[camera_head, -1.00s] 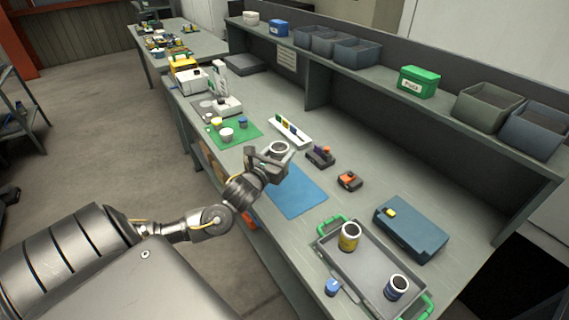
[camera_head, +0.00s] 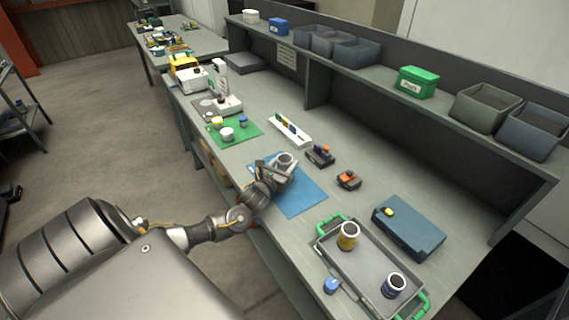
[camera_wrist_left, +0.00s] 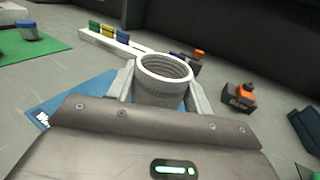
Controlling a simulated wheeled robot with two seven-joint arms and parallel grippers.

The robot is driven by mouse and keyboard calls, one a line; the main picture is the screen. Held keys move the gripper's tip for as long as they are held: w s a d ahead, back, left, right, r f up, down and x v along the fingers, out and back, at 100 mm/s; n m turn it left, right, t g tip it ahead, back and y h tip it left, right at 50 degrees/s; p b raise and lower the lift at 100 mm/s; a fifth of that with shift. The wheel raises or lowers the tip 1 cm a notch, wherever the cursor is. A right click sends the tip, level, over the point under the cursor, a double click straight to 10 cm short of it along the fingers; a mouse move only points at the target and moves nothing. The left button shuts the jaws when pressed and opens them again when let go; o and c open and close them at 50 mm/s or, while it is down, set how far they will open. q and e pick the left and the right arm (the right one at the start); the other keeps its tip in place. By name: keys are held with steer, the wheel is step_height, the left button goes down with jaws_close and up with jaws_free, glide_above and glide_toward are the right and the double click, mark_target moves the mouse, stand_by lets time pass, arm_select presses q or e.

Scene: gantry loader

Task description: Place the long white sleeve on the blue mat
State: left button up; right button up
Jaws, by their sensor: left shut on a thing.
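The long white sleeve (camera_wrist_left: 160,88) is an upright hollow cylinder with a ribbed inside. In the wrist view it stands between the fingers of my left gripper (camera_wrist_left: 163,82). In the head view my left gripper (camera_head: 284,166) is shut on the sleeve (camera_head: 284,158) over the blue mat (camera_head: 304,196). The gripper hides part of the mat. In the wrist view a corner of the blue mat (camera_wrist_left: 62,112) shows at the left. I cannot tell whether the sleeve's base touches the mat. My right gripper is not in view.
Right of the mat are two small dark devices with orange parts (camera_head: 320,155) (camera_head: 348,180). A grey tray (camera_head: 372,268) with green handles holds yellow and blue cylinders. A green mat (camera_head: 243,131) and a white strip rack (camera_head: 290,130) lie beyond. The mat's front part is clear.

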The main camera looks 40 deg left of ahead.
arm_select(q)
steer(key=shift+r, duration=0.1)
steer(key=o, duration=1.4)
steer(key=shift+c, duration=0.2)
steer(key=shift+s+d, duration=0.15)
steer(key=shift+s, duration=0.2)
steer(key=s, duration=0.3)
steer(key=s+d+b, duration=0.1)
steer(key=s, duration=0.3)
steer(key=s+d+b, duration=0.1)
steer(key=s, duration=0.3)
steer(key=shift+s, duration=0.15)
